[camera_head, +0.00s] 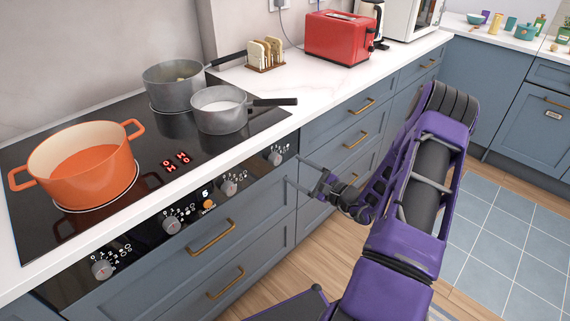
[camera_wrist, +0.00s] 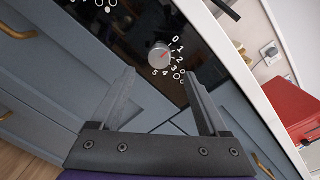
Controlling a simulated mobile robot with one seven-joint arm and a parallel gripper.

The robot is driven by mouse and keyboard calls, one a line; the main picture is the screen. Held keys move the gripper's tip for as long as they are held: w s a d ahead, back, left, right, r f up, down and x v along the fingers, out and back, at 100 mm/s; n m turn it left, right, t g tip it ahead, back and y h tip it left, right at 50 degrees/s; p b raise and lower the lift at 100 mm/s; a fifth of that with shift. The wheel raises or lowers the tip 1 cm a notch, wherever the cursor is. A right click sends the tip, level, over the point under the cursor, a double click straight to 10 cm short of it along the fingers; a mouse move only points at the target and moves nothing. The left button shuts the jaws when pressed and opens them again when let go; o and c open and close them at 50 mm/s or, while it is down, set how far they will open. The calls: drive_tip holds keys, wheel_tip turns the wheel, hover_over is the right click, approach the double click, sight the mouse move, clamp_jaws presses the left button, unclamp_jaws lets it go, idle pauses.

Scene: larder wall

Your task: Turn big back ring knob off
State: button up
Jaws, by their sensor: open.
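Several round grey knobs sit along the hob's black front panel, each ringed by white digits. The far right knob (camera_head: 276,157) also appears to be the one in the wrist view (camera_wrist: 160,55), where its digits run from 0 to 5. A reddish mark shows on its face; I cannot tell which digit it points at. Which knob is the big back ring's is too small to read. My gripper (camera_head: 298,172) is open and empty, in front of the panel's right end. In the wrist view, its fingertips (camera_wrist: 160,75) point toward this knob, one on either side, with no visible contact.
The black hob (camera_head: 150,150) carries an orange pot (camera_head: 82,165) at left and two grey pans (camera_head: 222,108) (camera_head: 173,85), their handles reaching right. Red digits glow on it. A toast rack (camera_head: 265,53) and red toaster (camera_head: 340,38) stand behind. Drawers with brass handles (camera_head: 212,237) lie below.

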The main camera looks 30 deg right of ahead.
drive_tip(key=v, duration=1)
drive_tip(key=shift+s, duration=0.35)
drive_tip(key=shift+f, duration=0.1)
